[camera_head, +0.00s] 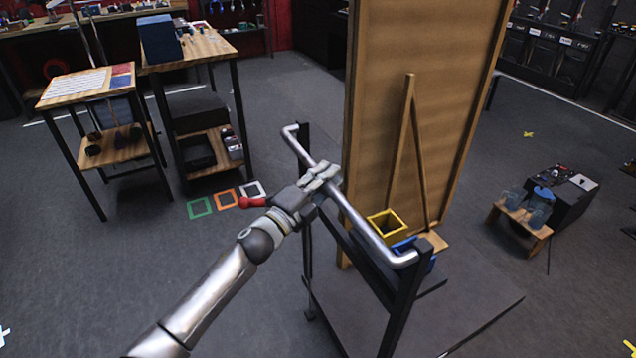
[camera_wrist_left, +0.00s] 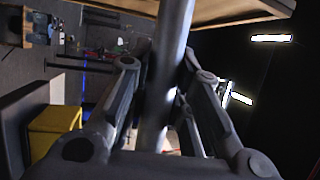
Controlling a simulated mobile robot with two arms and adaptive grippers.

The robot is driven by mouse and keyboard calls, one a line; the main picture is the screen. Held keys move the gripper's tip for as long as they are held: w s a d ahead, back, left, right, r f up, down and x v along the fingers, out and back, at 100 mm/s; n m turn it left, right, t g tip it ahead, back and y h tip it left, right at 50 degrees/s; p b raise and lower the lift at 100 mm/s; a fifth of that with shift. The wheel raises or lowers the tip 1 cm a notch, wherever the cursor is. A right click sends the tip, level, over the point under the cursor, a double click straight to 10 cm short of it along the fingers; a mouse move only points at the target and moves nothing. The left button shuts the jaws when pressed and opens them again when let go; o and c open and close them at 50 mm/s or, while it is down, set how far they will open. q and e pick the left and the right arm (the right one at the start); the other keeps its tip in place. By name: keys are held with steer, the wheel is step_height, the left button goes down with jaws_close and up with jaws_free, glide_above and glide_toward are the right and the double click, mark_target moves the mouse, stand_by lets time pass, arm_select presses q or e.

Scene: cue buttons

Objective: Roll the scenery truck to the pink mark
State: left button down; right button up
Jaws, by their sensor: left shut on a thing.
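The scenery truck (camera_head: 462,308) is a low dark platform with black posts, a grey push bar (camera_head: 362,226) and a tall wooden panel (camera_head: 440,60) standing on it. My left gripper (camera_head: 326,178) is shut on the push bar, left of its middle. In the left wrist view the bar (camera_wrist_left: 170,60) passes between the fingers of the left gripper (camera_wrist_left: 165,85). My right gripper is not in view.
A yellow box (camera_head: 386,223) and a blue box (camera_head: 425,262) sit on the truck by the panel. Two tables (camera_head: 200,48) with things on them stand at the left. A low wooden stand (camera_head: 520,226) and a dark case (camera_head: 570,200) are at the right.

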arm_select(q)
steer(key=shift+d+f, duration=0.35)
steer(key=shift+f, duration=0.1)
steer(key=c, duration=1.5)
jaws_free()
steer(key=shift+d, duration=0.15)
steer(key=shift+o, duration=1)
steer(key=shift+w, duration=0.1)
steer(key=shift+r, duration=0.25)
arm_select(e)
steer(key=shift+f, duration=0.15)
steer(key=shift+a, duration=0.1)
arm_select(q)
steer(key=v, duration=1.1)
steer(key=shift+s+a, duration=0.2)
steer(key=shift+s, duration=0.1)
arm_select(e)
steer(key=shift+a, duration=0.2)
arm_select(q)
steer(key=shift+f, duration=0.15)
